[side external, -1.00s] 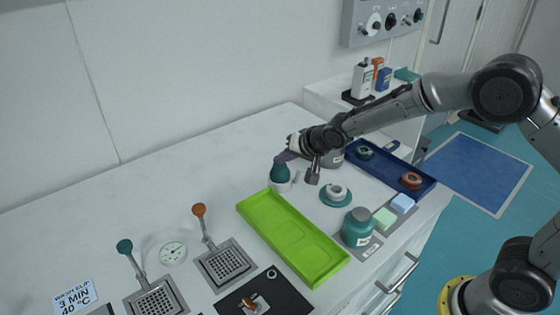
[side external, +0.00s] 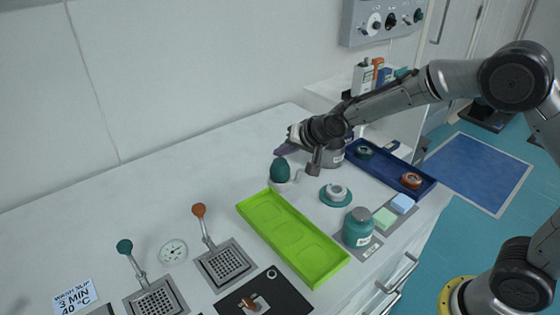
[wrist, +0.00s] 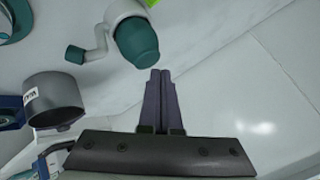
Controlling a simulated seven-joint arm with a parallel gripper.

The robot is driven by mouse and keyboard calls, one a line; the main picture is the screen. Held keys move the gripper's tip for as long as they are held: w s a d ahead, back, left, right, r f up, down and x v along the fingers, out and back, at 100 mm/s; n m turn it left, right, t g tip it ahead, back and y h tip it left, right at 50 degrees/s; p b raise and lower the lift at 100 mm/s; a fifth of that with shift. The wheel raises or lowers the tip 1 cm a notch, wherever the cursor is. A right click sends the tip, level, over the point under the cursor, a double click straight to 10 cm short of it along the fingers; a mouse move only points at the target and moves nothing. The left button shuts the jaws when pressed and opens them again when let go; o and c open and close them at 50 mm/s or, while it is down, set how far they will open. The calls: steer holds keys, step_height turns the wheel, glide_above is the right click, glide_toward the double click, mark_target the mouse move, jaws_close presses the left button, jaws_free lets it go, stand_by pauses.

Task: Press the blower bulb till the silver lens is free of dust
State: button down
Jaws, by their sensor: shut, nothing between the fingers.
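The blower's dark green bulb (side external: 280,170) stands upright on a white base behind the lime tray; it also shows in the wrist view (wrist: 136,42). A pale spout with a green tip (wrist: 76,54) reaches out from the base. My gripper (side external: 281,150) is shut and empty, its purple fingertips just above the bulb. In the wrist view the fingers (wrist: 160,74) are together, close beside the bulb. A silvery ring-shaped piece, apparently the lens (side external: 337,190), sits on a teal round holder (side external: 326,200) right of the blower. Dust on it is too small to tell.
The lime tray (side external: 252,210) lies in front of the blower. A grey labelled pot (wrist: 52,100) stands near my gripper. A navy tray (side external: 425,187) holds a teal and an orange ring. A teal jar (side external: 357,228) stands at front right.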

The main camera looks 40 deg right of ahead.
steer(key=shift+r, duration=2.55)
steer(key=shift+d, duration=0.1)
step_height(320, 180, up, 8)
steer(key=t, duration=0.1)
glide_above(283, 163)
steer(key=s+d, duration=0.1)
steer(key=s+d+r, duration=0.1)
steer(key=s+r, duration=0.2)
steer(key=r, duration=0.1)
steer(key=s+d+r+n, duration=0.1)
steer(key=s+d+r, duration=0.1)
steer(key=s, duration=0.5)
steer(key=s+d+r, duration=0.1)
steer(key=s+r, duration=0.1)
steer(key=s, duration=0.5)
steer(key=s+f+n+g, duration=0.1)
steer(key=s+f+n, duration=0.1)
steer(key=s, duration=0.4)
steer(key=s+f+n+g, duration=0.2)
steer(key=s+f, duration=0.3)
steer(key=s, duration=0.2)
steer(key=s+f+n+g+h, duration=0.1)
steer(key=s+f+n, duration=0.1)
steer(key=s, duration=0.4)
steer(key=shift+s+d+f+n+g, duration=0.3)
steer(key=shift+d+f+n, duration=0.1)
steer(key=shift+f, duration=0.35)
